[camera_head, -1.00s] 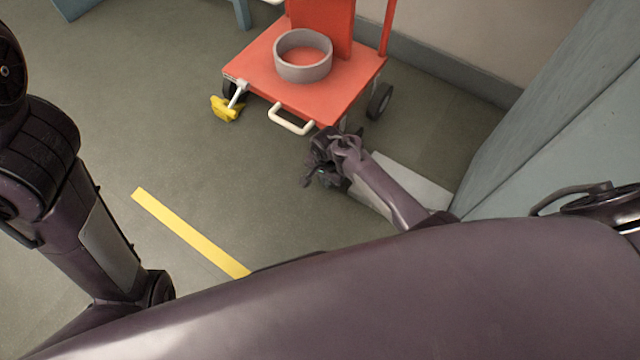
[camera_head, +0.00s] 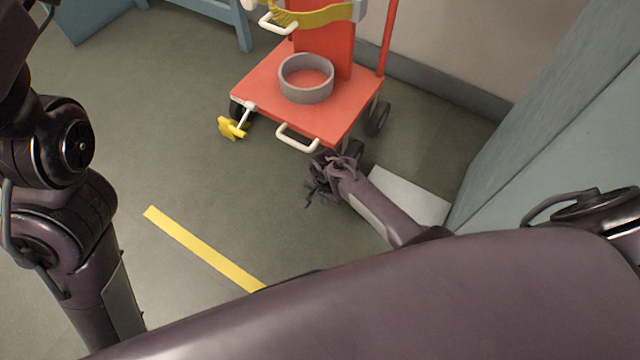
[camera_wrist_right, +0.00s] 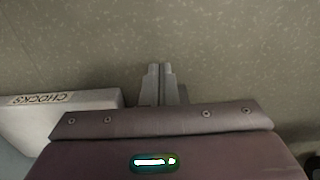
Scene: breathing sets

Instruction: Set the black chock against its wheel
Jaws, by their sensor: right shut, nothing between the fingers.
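I cannot make out the black chock in either view. The red trolley (camera_head: 262,84) stands at top centre of the head view. A dark wheel (camera_head: 352,150) shows at its near right corner, partly hidden by my right gripper. Another dark wheel (camera_head: 377,119) is at its right side, and one (camera_head: 236,109) at its left corner. My right gripper (camera_head: 322,182) is low, just in front of the near right wheel. In the right wrist view its fingers (camera_wrist_right: 160,70) are together and empty, over bare floor. My left arm shows at left; its gripper is out of view.
A pale box lid marked CHOCKS (camera_wrist_right: 62,100) lies left in the wrist view; a pale flat surface (camera_head: 412,196) lies right of my right gripper. A yellow piece (camera_head: 231,128) is by the left wheel. A grey cabinet (camera_head: 545,120) bounds the right. Floor left of the trolley is clear.

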